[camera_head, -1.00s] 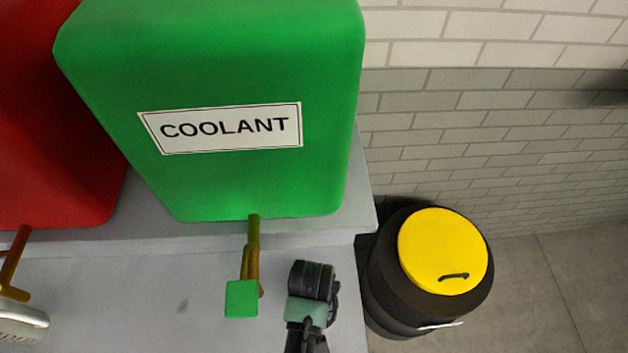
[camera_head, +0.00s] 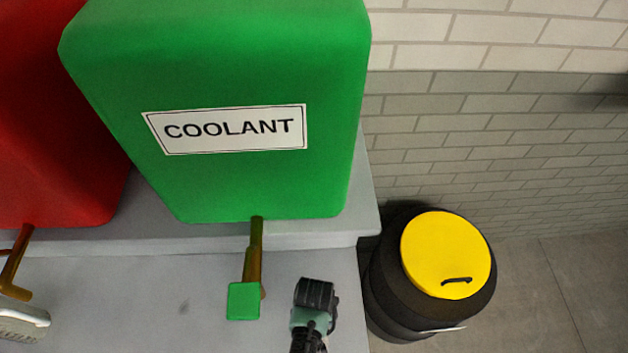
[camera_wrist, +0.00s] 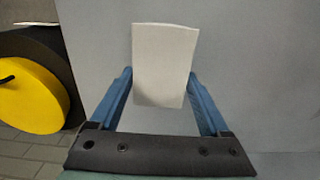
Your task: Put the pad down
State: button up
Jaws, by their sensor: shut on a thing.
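The pad (camera_wrist: 165,62) is a pale, off-white block in the wrist view. It sits upright in the picture between the two blue fingers of my gripper (camera_wrist: 163,92), which is shut on it. Behind it is a plain grey surface; I cannot tell whether the pad touches it. In the head view the black and green end of my arm (camera_head: 315,295) is over the grey bench, right of the green tap handle. The fingers and the pad are hidden there.
A green COOLANT tank (camera_head: 230,180) with a brass tap (camera_head: 253,262) stands on the grey bench (camera_head: 130,300). A red tank (camera_head: 60,150) is left of it. A whitish object (camera_head: 25,320) lies at lower left. A black bin with a yellow lid (camera_head: 445,250) stands right of the bench.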

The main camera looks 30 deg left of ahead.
jog(key=o, duration=1)
jog(key=shift+f, duration=0.1)
notch_tip(320, 180, up, 12)
jog(key=shift+r+p, duration=0.15)
jog(key=shift+p, duration=0.2)
